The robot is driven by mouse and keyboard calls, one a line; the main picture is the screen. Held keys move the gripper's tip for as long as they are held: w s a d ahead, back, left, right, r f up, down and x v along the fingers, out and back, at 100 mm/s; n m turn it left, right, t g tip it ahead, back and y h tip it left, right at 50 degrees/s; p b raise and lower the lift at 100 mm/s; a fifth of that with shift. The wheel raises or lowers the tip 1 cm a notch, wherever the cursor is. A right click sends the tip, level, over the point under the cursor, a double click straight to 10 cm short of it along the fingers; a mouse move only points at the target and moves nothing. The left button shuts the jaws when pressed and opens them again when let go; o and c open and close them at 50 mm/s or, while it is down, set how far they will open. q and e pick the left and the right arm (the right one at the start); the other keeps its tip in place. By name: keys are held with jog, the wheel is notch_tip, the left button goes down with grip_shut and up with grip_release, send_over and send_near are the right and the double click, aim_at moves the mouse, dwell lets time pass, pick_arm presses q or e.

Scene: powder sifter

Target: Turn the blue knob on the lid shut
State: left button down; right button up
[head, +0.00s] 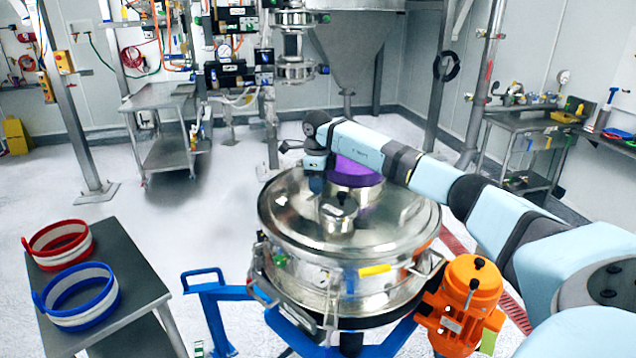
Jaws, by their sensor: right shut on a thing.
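The round steel sifter lid (390,215) sits on the drum in the middle of the head view. My right arm reaches in from the right across the lid. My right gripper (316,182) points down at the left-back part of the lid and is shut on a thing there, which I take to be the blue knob. The knob is hidden by the gripper, so I cannot tell its angle. A small steel hatch dome (338,212) stands just in front of the gripper. A purple collar (357,170) rises behind it, partly covered by my arm. My left gripper is out of view.
A blue frame (208,288) holds the sifter. An orange motor (466,297) is at its right front. A dark table (120,290) at left bears a red ring (60,244) and a blue ring (80,297).

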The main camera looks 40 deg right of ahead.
jog(key=n, duration=0.3)
jog(key=shift+n, duration=0.4)
jog(key=n+b, duration=0.1)
jog(key=n, duration=0.3)
jog(key=shift+n, duration=0.3)
jog(key=n, duration=0.4)
jog(key=shift+n+y+b, duration=0.3)
jog(key=shift+n+b, duration=0.05)
jog(key=shift+n, duration=2.05)
jog(key=o, duration=0.9)
jog(key=shift+o, duration=0.2)
